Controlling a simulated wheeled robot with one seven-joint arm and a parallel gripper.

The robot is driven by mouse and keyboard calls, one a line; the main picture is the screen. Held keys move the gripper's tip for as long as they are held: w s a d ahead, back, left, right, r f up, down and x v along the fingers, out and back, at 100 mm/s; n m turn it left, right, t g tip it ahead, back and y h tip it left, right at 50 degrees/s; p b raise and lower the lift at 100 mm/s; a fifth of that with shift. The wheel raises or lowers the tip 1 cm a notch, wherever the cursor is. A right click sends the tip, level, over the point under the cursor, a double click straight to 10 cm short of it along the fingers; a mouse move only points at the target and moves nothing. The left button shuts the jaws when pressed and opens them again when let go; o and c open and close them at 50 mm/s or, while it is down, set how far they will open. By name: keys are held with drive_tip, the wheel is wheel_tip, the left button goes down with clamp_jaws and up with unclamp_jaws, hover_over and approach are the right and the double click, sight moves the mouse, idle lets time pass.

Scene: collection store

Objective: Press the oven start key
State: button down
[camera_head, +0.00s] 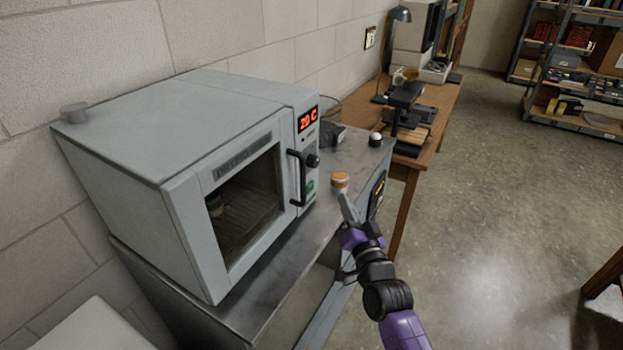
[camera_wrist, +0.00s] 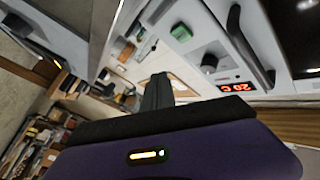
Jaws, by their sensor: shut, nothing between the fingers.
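The oven (camera_head: 150,140) is a grey box with a dark window and a black door handle (camera_head: 297,178). Its control strip has a red display (camera_head: 307,118) reading 20 C, a black knob (camera_head: 312,160) and the green start key (camera_head: 310,187) low down. In the wrist view the panel is turned over, with the green key (camera_wrist: 181,32) above the knob (camera_wrist: 209,62) and display (camera_wrist: 237,87). My gripper (camera_head: 346,200) is shut and empty, to the right of the key and apart from it. Its fingers also show in the wrist view (camera_wrist: 158,82), left of and below the key.
The oven stands on a metal-topped bench (camera_head: 270,300). An orange-topped small item (camera_head: 340,180) shows just beyond my fingertips. A white-domed item (camera_head: 375,139) stands farther back. A wooden table (camera_head: 440,115) with equipment and shelving (camera_head: 575,70) lie beyond.

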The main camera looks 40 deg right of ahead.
sight(310, 188)
drive_tip(key=w+p, duration=0.2)
drive_tip(key=w+a+p, duration=0.1)
drive_tip(key=p, duration=0.1)
drive_tip(key=shift+r, duration=0.3)
drive_tip(key=shift+w+a+f+p, duration=0.2)
drive_tip(key=shift+w+a+p, duration=0.1)
drive_tip(key=shift+w+p, duration=0.35)
drive_tip(key=shift+w+a+f+p, duration=0.15)
drive_tip(key=shift+w+a+p, duration=0.2)
drive_tip(key=shift+w, duration=0.35)
drive_tip(key=shift+w, duration=0.15)
idle(0.6)
drive_tip(key=shift+w, duration=0.25)
idle(0.4)
